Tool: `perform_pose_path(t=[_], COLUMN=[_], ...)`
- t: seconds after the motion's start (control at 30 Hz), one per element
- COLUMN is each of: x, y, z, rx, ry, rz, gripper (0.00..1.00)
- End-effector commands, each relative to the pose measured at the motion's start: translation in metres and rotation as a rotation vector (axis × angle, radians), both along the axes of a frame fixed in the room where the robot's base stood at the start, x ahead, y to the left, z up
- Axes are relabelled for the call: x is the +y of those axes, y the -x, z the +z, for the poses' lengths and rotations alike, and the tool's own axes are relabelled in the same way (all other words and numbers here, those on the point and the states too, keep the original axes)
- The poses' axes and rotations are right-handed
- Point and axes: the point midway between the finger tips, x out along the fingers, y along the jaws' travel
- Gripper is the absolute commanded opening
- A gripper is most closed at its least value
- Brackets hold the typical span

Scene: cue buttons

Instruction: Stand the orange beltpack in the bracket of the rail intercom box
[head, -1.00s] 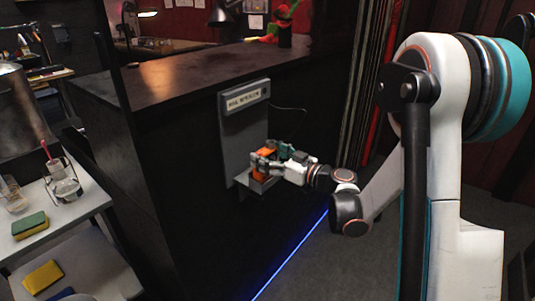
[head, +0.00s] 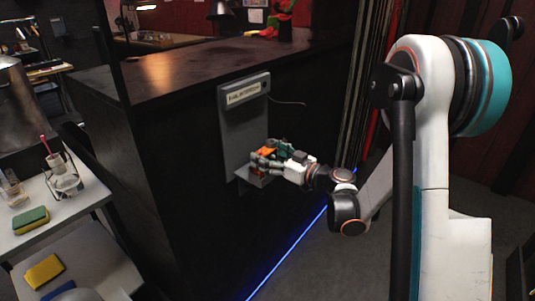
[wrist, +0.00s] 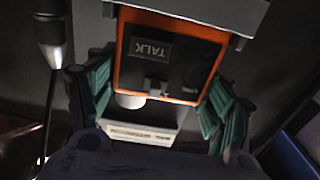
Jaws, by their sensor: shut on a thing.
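The rail intercom box (head: 236,118) is a grey panel with a pale label, fixed to the side of the dark counter. Its bracket (head: 246,181) is a small ledge at the panel's lower end. My gripper (head: 266,160) is at the bracket, shut on the orange beltpack (head: 267,150). In the wrist view the beltpack (wrist: 180,55) shows a dark face with upside-down TALK lettering, between my teal-padded fingers. A grey edge of the bracket (wrist: 222,12) lies across its far end. I cannot tell whether the beltpack is seated; its lower part is hidden.
A dark counter (head: 190,65) stands behind the box. A thin cable (head: 288,102) hangs from the box's right side. A white shelf (head: 85,205) at left holds a green-and-yellow sponge (head: 31,221) and a jar. A yellow sponge (head: 44,271) lies below. Floor at right is open.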

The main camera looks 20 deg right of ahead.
Motion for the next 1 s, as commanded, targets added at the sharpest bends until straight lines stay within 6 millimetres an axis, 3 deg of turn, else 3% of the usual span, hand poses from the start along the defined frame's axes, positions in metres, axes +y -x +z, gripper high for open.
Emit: perform_pose_path(t=[0.03,0.13,0.63,1.0], x=[0.000,0.000,-0.004,-0.044], y=[0.000,0.000,0.004,0.057], z=[0.000,0.000,0.000,0.000], rx=[0.000,0.000,0.000,0.000], ry=[0.000,0.000,0.000,0.000], rz=[0.000,0.000,-0.001,-0.005], gripper=[0.75,0.97,0.97,0.97])
